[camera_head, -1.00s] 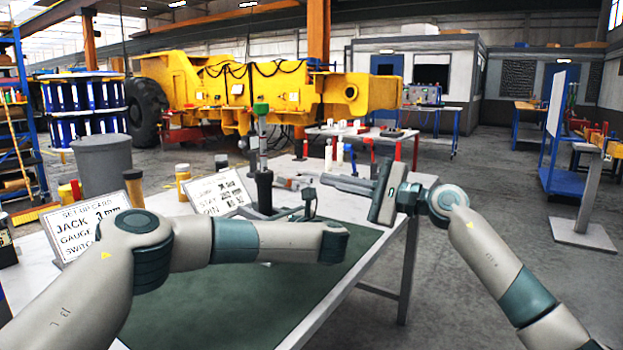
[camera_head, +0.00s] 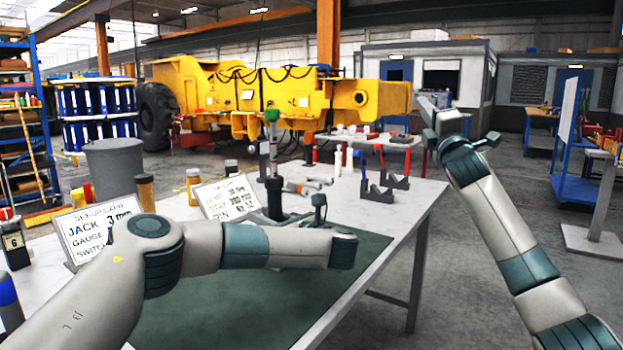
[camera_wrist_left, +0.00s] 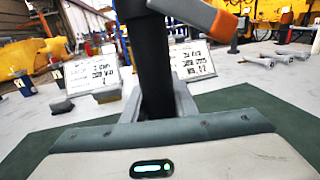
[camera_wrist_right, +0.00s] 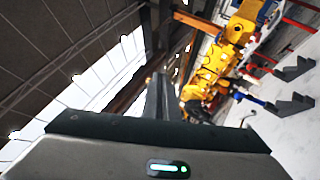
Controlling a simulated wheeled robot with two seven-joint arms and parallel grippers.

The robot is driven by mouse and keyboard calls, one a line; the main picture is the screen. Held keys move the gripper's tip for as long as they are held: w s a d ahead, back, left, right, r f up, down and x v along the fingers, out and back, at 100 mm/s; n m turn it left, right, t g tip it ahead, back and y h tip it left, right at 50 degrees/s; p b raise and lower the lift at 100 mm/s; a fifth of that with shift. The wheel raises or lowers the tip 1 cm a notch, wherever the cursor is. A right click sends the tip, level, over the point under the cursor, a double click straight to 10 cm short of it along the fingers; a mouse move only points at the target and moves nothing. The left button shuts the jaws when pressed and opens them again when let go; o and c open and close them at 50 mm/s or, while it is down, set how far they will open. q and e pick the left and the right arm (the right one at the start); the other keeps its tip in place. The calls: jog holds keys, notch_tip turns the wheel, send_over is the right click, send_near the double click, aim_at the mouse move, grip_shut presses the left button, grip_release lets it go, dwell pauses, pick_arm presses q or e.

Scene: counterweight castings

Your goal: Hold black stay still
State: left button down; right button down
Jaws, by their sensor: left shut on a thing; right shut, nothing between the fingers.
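The black stay (camera_head: 273,195) stands upright over the table, with a grey section above it and a green top. In the left wrist view the black post (camera_wrist_left: 152,60) rises between the fingers of my left gripper (camera_wrist_left: 162,102), which is shut on it. An orange and grey part (camera_wrist_left: 205,14) is at its upper end. The stay's lower end is hidden by the gripper. My right gripper (camera_head: 428,110) is raised beyond the table's right edge, shut and empty; its closed fingers also show in the right wrist view (camera_wrist_right: 158,95).
Set-up cards (camera_head: 92,232) stand on the table's left, near bottles and a grey bin (camera_head: 115,168). Dark notched blocks (camera_head: 377,191) stand at the table's back right. The green mat (camera_head: 200,310) is bare in front. A yellow machine (camera_head: 285,95) is behind.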

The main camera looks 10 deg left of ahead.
jog(key=w+a+f+m+g, duration=0.2)
jog(key=a+f+m+g, duration=0.3)
jog(key=f+m+g, duration=0.5)
jog(key=s+a+m+g+y, duration=0.4)
jog(key=s+a+g+y, duration=0.4)
jog(key=s+a, duration=0.3)
jog(key=s, duration=0.2)
jog(key=shift+s+g, duration=0.3)
jog(key=shift+a+f, duration=0.1)
jog(key=shift+a, duration=0.05)
